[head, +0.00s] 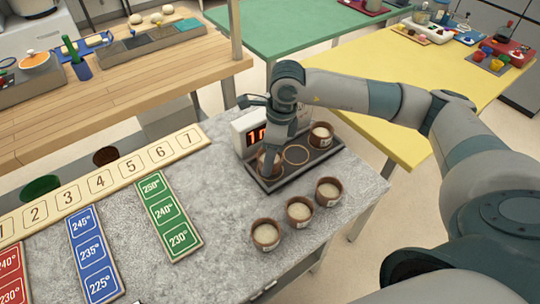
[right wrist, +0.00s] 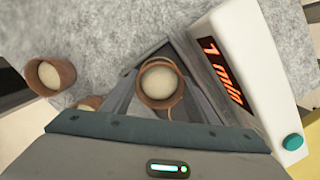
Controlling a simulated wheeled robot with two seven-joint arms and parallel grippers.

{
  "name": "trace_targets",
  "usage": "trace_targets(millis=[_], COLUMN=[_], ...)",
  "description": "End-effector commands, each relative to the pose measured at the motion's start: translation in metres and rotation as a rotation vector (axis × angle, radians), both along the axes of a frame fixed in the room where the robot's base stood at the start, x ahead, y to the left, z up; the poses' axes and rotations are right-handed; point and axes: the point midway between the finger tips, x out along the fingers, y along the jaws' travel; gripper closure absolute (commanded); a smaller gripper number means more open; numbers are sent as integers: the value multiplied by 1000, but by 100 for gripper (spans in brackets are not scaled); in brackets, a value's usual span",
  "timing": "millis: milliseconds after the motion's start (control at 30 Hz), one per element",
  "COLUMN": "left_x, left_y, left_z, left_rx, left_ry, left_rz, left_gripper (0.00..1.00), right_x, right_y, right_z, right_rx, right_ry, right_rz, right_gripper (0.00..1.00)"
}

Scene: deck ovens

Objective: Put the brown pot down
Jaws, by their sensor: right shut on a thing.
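My right gripper (head: 264,146) points down over the left end of a dark tray (head: 318,162) and is shut on a brown pot (right wrist: 160,82) with pale contents. The held pot is upright and partly hidden by the gripper in the head view. I cannot tell whether its base touches the tray. An empty brown ring mark (head: 296,154) shows in the tray's middle. Another brown pot (head: 321,136) stands at the tray's right end. My left gripper is not in view.
Several similar pots stand near the counter's front edge, such as this one (head: 299,210). A white display box (head: 250,132), reading "1 min" in the wrist view, stands behind the tray. A number strip (head: 100,182) and coloured temperature boards (head: 168,215) lie at left.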

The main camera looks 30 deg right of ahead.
Motion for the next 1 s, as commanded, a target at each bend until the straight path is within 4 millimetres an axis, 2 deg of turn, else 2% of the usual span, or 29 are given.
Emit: trace_targets(millis=[100, 267, 700, 967, 1000], left_x=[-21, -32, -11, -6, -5], left_y=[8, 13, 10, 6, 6], left_z=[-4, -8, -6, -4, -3], left_rx=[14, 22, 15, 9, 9], left_ry=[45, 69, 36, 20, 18], left_rz=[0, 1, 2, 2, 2], left_gripper=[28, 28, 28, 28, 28], right_x=[0, 0, 0, 0, 0], right_y=[0, 0, 0, 0, 0], right_z=[-8, -13, -14, -15, -16], right_rx=[0, 0, 0, 0, 0], right_ry=[0, -1, -1, -1, -1], right_rz=[-1, 0, 0, 0, 0], right_gripper=[74, 74, 74, 74, 44])
